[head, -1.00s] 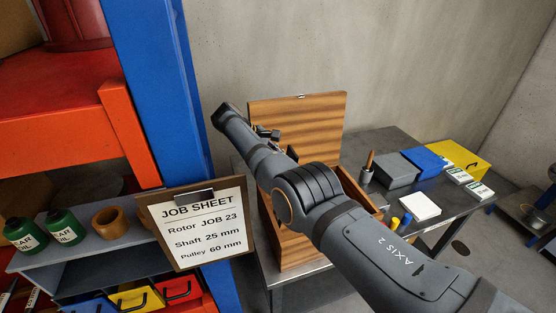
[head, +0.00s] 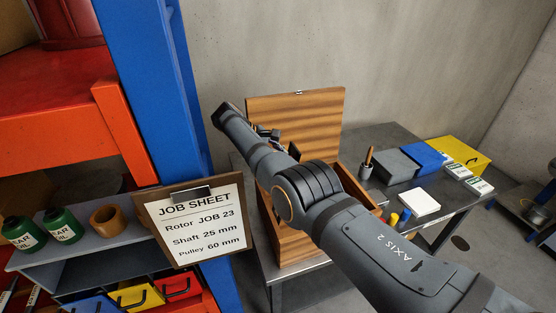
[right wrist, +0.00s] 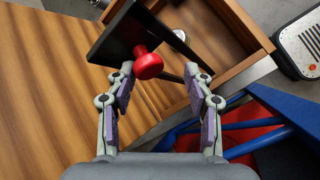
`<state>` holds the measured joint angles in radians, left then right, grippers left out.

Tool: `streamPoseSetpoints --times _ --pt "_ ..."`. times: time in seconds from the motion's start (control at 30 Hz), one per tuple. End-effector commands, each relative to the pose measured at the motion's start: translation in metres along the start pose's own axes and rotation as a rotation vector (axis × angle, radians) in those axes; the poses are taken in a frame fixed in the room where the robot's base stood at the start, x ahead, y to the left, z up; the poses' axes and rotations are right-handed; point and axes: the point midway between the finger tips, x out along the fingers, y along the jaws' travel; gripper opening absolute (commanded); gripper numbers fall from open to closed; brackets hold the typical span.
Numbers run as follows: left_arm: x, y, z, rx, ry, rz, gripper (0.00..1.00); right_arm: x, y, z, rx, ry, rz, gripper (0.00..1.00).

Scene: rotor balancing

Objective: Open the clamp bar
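The likely clamp bar (right wrist: 122,29), a dark flat bar with a red knob (right wrist: 148,65), stands at the open wooden box in the right wrist view. My right gripper (right wrist: 158,72) is open, its two fingers apart. The knob appears between the fingertips, closer to the left finger; I cannot tell whether they touch. In the head view my right arm reaches across the wooden box (head: 297,105), whose lid stands up, and hides much of the box and the bar. My left gripper is in neither view.
A job sheet board (head: 198,222) stands left of the box, by a blue rack post (head: 150,90). Right of the box, the grey table (head: 385,140) holds a tool cup (head: 366,172), a grey block (head: 396,168), a white pad (head: 419,201) and a yellow case (head: 459,156).

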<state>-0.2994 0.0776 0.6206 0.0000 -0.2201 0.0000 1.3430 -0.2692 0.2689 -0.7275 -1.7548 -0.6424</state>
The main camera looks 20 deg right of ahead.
Motion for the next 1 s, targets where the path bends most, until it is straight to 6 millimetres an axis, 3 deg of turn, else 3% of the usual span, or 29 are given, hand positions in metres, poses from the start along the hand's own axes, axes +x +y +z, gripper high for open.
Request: streamPoseSetpoints --times 0.23,0.6,1.0 --pt "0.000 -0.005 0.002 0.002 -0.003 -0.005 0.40 -0.009 0.006 0.004 0.004 0.003 0.004 0.52" --pt "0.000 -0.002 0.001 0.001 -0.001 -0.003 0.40 -0.069 0.040 0.039 0.000 0.000 0.002 0.52" --pt "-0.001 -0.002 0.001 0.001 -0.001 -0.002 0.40 -0.078 0.044 0.044 0.000 0.001 0.000 0.52"
